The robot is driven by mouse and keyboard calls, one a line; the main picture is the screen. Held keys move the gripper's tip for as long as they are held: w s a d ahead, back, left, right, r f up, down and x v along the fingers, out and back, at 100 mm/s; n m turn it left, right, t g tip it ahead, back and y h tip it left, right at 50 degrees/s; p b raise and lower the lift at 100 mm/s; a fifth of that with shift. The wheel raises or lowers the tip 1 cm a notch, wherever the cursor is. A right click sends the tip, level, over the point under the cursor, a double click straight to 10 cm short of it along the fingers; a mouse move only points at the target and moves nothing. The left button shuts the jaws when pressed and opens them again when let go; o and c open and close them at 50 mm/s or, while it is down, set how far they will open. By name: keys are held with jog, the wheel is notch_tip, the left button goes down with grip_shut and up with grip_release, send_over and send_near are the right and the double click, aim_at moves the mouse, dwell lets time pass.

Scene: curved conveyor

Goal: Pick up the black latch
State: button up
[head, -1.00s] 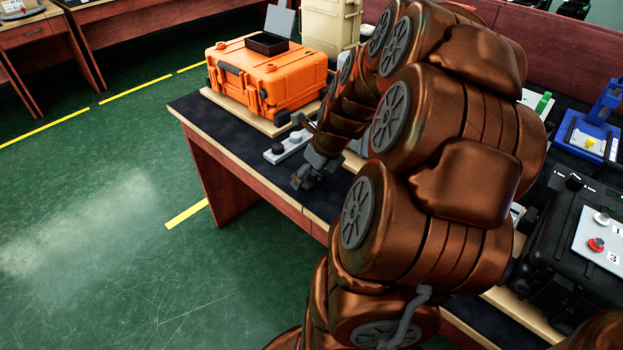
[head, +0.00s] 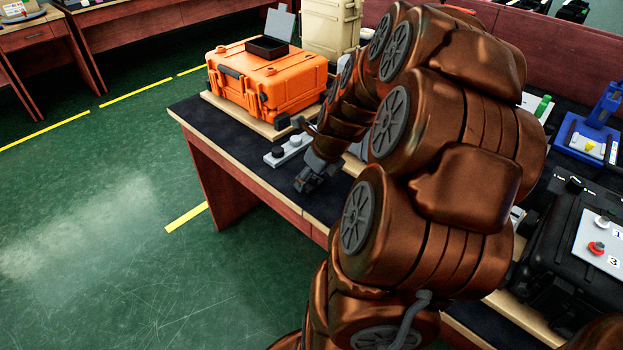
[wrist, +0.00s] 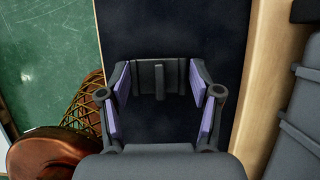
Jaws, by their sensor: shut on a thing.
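The black latch (wrist: 160,78) is a dark block with a raised bar across its middle. In the wrist view it sits between the fingertips of my gripper (wrist: 160,88), which has purple-padded fingers on its left and right sides. The fingers are shut on the latch, one at each end. In the head view my gripper (head: 306,184) points down at the dark table top near its front edge. The latch cannot be made out there. Whether it touches the table is unclear.
A light block with round knobs (head: 289,149) lies just left of my gripper. Behind it an orange case (head: 265,82) carries an open black box (head: 267,46). A black case with a numbered panel (head: 560,225) stands at the right. Green floor lies beyond the table's front edge.

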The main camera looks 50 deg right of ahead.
jog(key=shift+r, duration=0.55)
jog(key=shift+a+v, duration=0.2)
jog(key=shift+v, duration=1.1)
jog(key=s+a+r+p, duration=0.2)
jog(key=s+a+r, duration=0.3)
jog(key=s+a, duration=0.3)
jog(key=shift+s+a+p, duration=0.2)
jog(key=shift+s+p, duration=0.2)
jog(key=shift+s, duration=1.75)
